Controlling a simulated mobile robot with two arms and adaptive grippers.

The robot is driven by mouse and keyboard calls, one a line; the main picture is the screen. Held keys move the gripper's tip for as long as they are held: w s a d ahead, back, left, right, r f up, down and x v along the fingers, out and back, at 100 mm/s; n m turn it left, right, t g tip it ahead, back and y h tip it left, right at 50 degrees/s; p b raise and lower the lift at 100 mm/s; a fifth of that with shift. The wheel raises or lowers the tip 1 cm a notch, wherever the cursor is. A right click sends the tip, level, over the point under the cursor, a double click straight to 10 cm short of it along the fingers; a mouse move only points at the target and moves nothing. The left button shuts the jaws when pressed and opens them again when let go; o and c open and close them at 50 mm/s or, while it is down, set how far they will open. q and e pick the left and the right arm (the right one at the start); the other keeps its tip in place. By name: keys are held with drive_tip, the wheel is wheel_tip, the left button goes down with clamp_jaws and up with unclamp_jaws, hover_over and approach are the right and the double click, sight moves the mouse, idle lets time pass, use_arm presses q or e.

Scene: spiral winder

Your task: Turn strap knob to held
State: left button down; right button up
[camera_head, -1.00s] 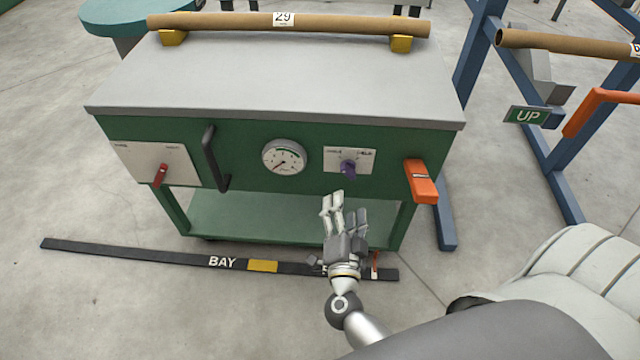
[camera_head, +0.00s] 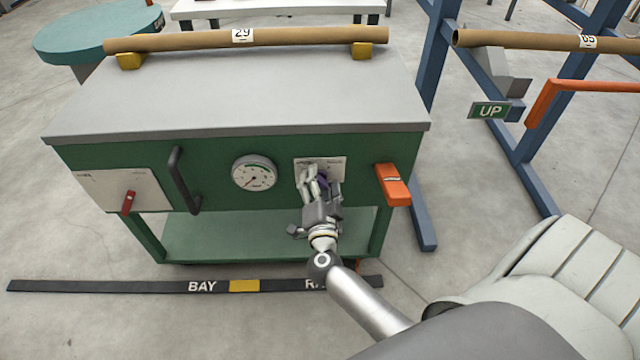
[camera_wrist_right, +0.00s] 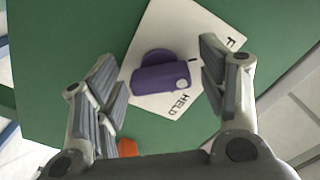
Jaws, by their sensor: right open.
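The purple strap knob (camera_wrist_right: 160,77) sits on a white label plate (camera_wrist_right: 150,35) on the green cart front. In the right wrist view the plate reads "HELD" near the knob's lower right, and another word starting with F is partly hidden by a finger. My right gripper (camera_head: 318,180) is in front of the knob. In the right wrist view its open fingers (camera_wrist_right: 160,88) stand either side of the knob, with gaps to it. In the head view the fingers hide most of the knob (camera_head: 323,181). My left gripper is not in view.
An orange handle (camera_head: 392,185) projects just right of the plate. A round gauge (camera_head: 254,173), a black bar handle (camera_head: 184,180) and a red lever (camera_head: 128,202) are to the left.

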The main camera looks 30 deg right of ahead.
drive_tip(key=c, duration=1)
drive_tip(key=shift+c, duration=0.2)
